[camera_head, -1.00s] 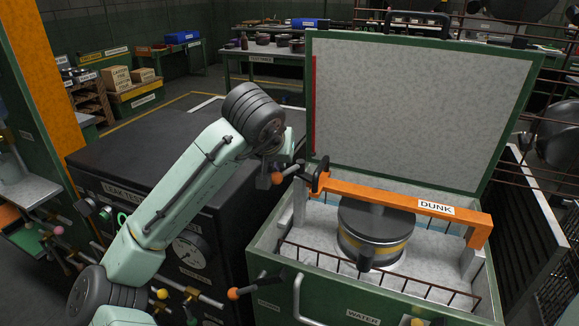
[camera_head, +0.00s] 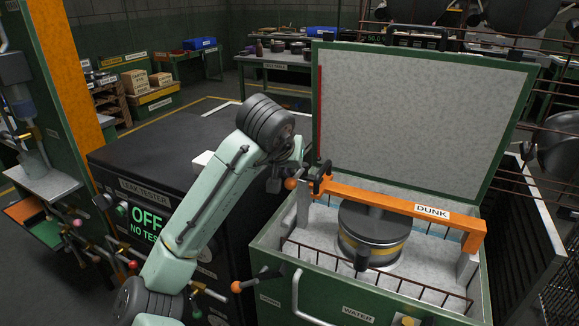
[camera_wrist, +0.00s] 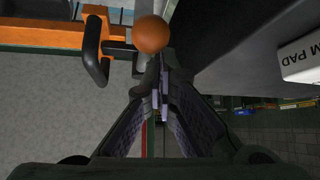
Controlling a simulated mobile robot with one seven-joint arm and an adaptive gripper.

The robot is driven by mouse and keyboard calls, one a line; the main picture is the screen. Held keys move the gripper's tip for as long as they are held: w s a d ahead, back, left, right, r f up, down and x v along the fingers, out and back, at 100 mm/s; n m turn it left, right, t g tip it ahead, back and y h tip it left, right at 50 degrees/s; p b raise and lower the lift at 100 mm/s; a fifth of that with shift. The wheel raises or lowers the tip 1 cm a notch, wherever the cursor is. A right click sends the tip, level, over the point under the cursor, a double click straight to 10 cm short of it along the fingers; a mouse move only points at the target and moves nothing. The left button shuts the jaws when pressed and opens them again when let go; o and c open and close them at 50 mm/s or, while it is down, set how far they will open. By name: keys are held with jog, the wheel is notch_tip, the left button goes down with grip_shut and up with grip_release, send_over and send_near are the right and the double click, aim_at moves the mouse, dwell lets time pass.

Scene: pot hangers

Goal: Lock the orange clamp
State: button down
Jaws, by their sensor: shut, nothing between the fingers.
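The orange clamp (camera_head: 395,202) is an orange bar marked DUNK, lying across the open tank above a dark round pot (camera_head: 374,235). At its left end are a black latch loop (camera_head: 320,179) and a lever with an orange ball knob (camera_head: 290,184). In the wrist view the knob (camera_wrist: 151,35) stands just beyond my fingertips, with the black loop (camera_wrist: 95,55) to its left. My gripper (camera_wrist: 161,78) is shut and empty, close to the knob; whether they touch I cannot tell. In the head view my gripper (camera_head: 274,182) is partly hidden by my wrist.
The green tank (camera_head: 275,262) has its lid (camera_head: 415,115) raised behind the bar. A second orange-knobbed lever (camera_head: 237,287) sticks out at its front left. The black leak tester (camera_head: 130,170) reads OFF, left of the tank. Wire racks stand at the right.

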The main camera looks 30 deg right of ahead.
jog(key=w+r+p, duration=0.1)
jog(key=w+p, duration=0.2)
jog(key=w, duration=0.1)
jog(key=s+r+b, duration=0.3)
jog(key=s+r, duration=0.4)
dwell(0.6)
